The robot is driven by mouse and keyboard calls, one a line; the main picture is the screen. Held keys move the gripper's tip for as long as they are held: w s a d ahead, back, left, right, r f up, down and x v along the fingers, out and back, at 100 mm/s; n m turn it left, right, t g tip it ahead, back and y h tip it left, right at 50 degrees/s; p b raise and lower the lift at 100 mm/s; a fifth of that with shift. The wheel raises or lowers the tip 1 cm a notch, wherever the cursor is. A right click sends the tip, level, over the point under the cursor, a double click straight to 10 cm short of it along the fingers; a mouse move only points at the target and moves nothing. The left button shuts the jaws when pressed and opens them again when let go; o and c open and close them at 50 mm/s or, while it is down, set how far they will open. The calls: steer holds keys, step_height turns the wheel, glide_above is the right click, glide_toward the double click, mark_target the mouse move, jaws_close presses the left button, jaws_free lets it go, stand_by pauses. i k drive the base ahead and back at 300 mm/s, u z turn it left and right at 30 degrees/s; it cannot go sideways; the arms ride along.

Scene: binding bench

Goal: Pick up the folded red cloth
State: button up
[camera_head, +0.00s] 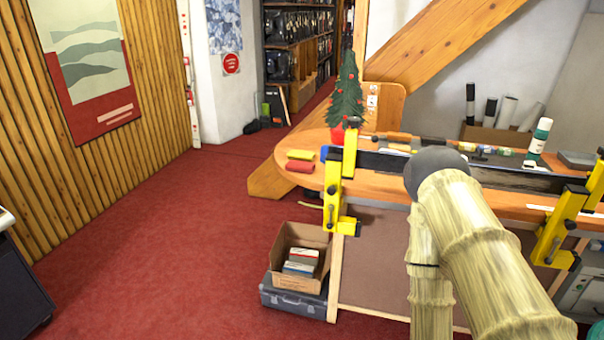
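The folded red cloth (299,167) lies flat on the left rounded end of the orange-brown bench top (345,183), close to its edge. A folded yellow cloth (300,155) lies just behind it. Whether the two touch is too small to tell. Nothing covers the red cloth from above. My arm rises at the right of the picture, bends at a dark grey joint in front of the bench, and drops out of the lower edge. My gripper is not in view.
Yellow clamps (333,198) grip the bench's front edge right of the cloths. A small Christmas tree (347,100) and a blue item (323,153) stand near. A cardboard box (283,262) of books sits on a grey case (290,298) below. Red carpet (160,230) is clear at left.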

mark_target(296, 166)
steer(key=z, duration=0.15)
steer(key=i, duration=1.15)
steer(key=u, duration=0.2)
